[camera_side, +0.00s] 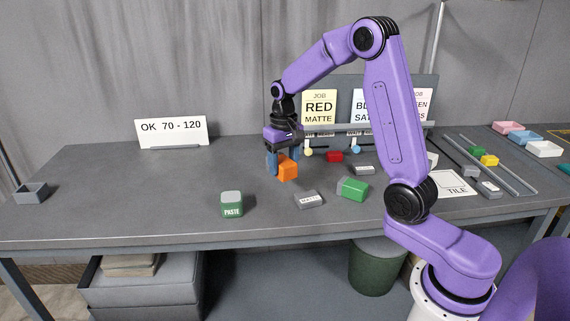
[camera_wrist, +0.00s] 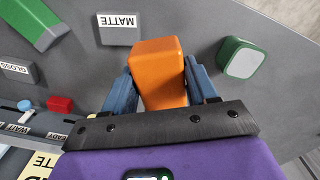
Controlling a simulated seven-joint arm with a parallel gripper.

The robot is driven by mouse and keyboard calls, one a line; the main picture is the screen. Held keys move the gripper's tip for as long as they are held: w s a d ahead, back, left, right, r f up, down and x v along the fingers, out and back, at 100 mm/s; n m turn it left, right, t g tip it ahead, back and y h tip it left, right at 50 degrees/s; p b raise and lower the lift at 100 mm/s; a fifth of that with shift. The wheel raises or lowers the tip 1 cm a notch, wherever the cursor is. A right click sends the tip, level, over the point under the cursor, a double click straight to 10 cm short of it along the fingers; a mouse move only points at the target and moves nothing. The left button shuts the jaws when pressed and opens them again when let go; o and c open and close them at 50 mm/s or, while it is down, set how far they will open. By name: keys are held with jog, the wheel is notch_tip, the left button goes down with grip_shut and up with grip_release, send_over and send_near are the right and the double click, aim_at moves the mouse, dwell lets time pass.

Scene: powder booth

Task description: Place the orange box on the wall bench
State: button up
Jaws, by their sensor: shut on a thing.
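The orange box (camera_side: 287,169) is at the middle of the grey bench (camera_side: 120,190) in the side view. It fills the space between the blue fingers in the wrist view (camera_wrist: 158,72). My gripper (camera_side: 280,165) points down and is shut on the orange box, with one finger on each side of it. I cannot tell whether the box touches the bench top or is slightly above it. My gripper's fingers also show in the wrist view (camera_wrist: 160,92). The underside of the box is hidden.
A red block (camera_side: 335,157) and card rack lie behind. An OK 70 - 120 sign (camera_side: 171,132) stands at the back left. The left bench is mostly clear.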

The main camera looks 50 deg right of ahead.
jog(key=s+a+f+n, duration=0.4)
jog(key=s+a+f, duration=0.35)
jog(key=s, duration=0.25)
jog(key=shift+w+a+f+t, duration=1.8)
jog(key=shift+w+a, duration=1.55)
jog(key=shift+a, duration=2)
jog(key=shift+w+a+f+t, duration=1.3)
jog(key=shift+w+a+t, duration=1.5)
jog(key=shift+a, duration=2.55)
jog(key=w+a+m+t+h, duration=0.2)
jog(key=w+a+t, duration=0.15)
jog(key=w, duration=0.35)
jog(key=m+h, duration=0.7)
jog(key=h, duration=0.4)
send_near(198, 209)
jog(key=w+d+r, duration=0.1)
jog(key=w+d, duration=0.1)
jog(key=w+d+r, duration=0.1)
jog(key=w+d, duration=0.1)
jog(key=w+d+r, duration=0.1)
jog(key=w+d, duration=0.2)
jog(key=shift+d+r, duration=0.1)
jog(key=shift+r, duration=0.3)
jog(key=shift+f, duration=0.1)
